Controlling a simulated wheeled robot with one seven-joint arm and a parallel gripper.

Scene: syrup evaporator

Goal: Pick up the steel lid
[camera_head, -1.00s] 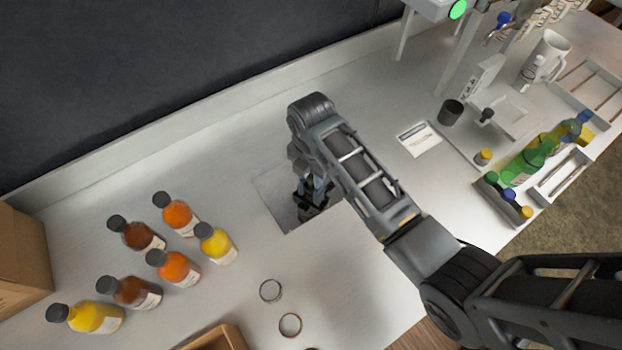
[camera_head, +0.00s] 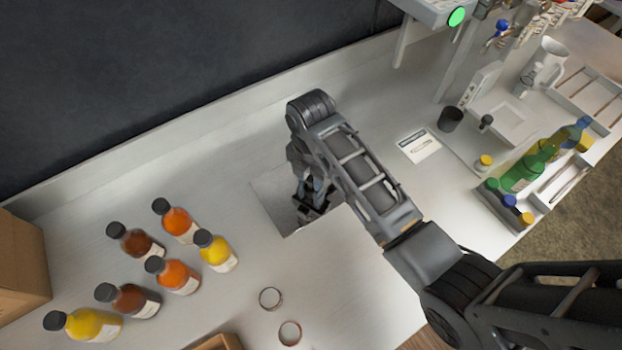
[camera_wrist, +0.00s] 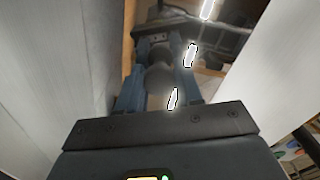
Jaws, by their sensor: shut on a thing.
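The steel lid (camera_head: 270,200) is a flat, shiny rectangular plate in the middle of the white counter in the head view. My gripper (camera_head: 311,203) points down at it, and my arm hides its upper right part. In the wrist view, my gripper (camera_wrist: 160,80) is shut on a rounded knob-like part (camera_wrist: 159,78) between its fingers. The lid's mirror-like surface (camera_wrist: 228,50) lies beyond the fingers, with bright light reflections. I cannot tell whether the lid touches the counter or is slightly above it.
Several syrup bottles (camera_head: 172,272) stand to the left, beside a cardboard box (camera_head: 22,265). Two rings (camera_head: 270,298) lie in front. A label card (camera_head: 418,145), a dark cup (camera_head: 450,119) and a bottle tray (camera_head: 500,212) are to the right. Counter behind the lid is clear.

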